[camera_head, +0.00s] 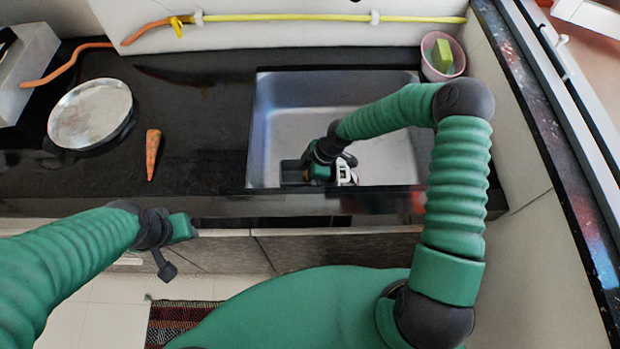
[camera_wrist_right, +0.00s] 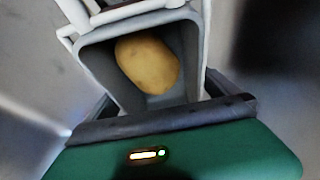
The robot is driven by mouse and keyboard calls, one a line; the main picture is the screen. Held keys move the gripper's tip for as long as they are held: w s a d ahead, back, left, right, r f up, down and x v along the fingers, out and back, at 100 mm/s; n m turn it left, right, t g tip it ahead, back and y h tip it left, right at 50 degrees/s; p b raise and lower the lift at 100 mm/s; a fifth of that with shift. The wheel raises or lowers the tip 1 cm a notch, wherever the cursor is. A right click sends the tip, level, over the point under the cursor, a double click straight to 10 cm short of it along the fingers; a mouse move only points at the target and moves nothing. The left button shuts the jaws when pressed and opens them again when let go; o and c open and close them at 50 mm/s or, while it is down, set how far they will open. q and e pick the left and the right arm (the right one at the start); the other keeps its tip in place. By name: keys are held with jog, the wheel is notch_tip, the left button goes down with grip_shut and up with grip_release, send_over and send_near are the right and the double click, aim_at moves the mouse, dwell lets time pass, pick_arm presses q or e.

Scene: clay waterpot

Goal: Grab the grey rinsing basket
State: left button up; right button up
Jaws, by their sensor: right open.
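In the right wrist view a grey rinsing basket (camera_wrist_right: 193,60) with a squarish rim stands just beyond my right gripper (camera_wrist_right: 160,122). A yellow-brown potato (camera_wrist_right: 147,65) lies inside it. White bars show beside its rim. In the head view my right arm reaches into the sink (camera_head: 390,160), and my open right gripper (camera_head: 318,172) is low near its front wall. A small white part (camera_head: 345,171) shows beside it; the rest is hidden by my arm. I cannot tell whether the gripper touches the basket. My left gripper (camera_head: 176,246) hangs in front of the counter, away from the basket.
A carrot (camera_head: 152,154) and a round metal-topped pan (camera_head: 90,114) are on the dark counter (camera_head: 205,130) left of the sink. A pink bowl (camera_head: 457,70) with a yellow-green sponge (camera_head: 442,55) stands at the back right. A yellow hose (camera_head: 300,17) runs along the back wall.

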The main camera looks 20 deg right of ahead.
jog(key=shift+r, duration=0.15)
jog(key=c, duration=1.6)
